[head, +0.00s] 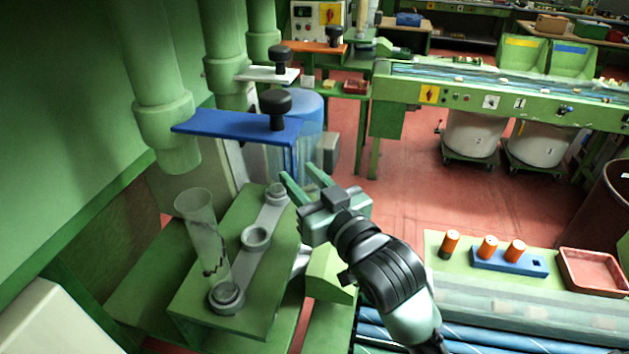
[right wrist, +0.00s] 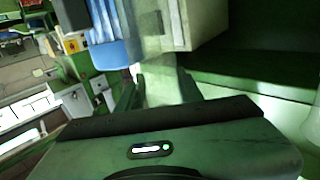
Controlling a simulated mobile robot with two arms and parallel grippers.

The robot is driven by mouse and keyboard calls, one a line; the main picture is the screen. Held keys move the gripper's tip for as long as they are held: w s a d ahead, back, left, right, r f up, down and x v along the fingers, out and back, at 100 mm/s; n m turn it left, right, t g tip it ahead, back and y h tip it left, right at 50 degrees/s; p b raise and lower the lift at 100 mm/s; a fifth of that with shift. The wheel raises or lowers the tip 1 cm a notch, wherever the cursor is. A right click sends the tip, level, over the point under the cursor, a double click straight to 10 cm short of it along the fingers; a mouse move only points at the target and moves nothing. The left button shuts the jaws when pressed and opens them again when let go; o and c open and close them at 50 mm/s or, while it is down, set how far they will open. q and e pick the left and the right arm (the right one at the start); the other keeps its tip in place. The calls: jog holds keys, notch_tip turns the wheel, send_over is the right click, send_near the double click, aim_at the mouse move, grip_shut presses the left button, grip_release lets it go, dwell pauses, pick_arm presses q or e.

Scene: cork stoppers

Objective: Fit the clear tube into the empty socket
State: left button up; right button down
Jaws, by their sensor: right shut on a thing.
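My right gripper (head: 299,172) is at the far end of the green socket block (head: 200,291). Its fingers are a little apart and shut on a clear tube (right wrist: 165,84), which shows as a faint pale shape between them in the right wrist view. The tube's lower end is hard to make out. Another clear tube (head: 201,232) stands tilted in the near socket (head: 227,298). The middle socket (head: 256,237) looks empty. The far socket (head: 277,192) is just left of my right gripper; I cannot tell whether it is filled. My left gripper is not in view.
A blue plate (head: 225,125) with a black knob overhangs the back of the block. Thick green pipes (head: 160,110) and a green wall stand at left. At right are orange-capped pieces (head: 488,247) in a blue holder and a red tray (head: 597,271).

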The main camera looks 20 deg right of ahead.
jog(key=w+a, duration=0.6)
jog(key=a, duration=0.4)
jog(key=shift+w, duration=0.3)
dwell(0.4)
jog(key=shift+f, duration=0.6)
jog(key=shift+f+b, duration=0.45)
jog(key=shift+f, duration=0.15)
dwell(0.9)
jog(key=shift+f+b, duration=0.45)
jog(key=shift+f, duration=0.35)
dwell(0.7)
jog(key=c, duration=0.8)
grip_release()
jog(key=shift+c, duration=0.2)
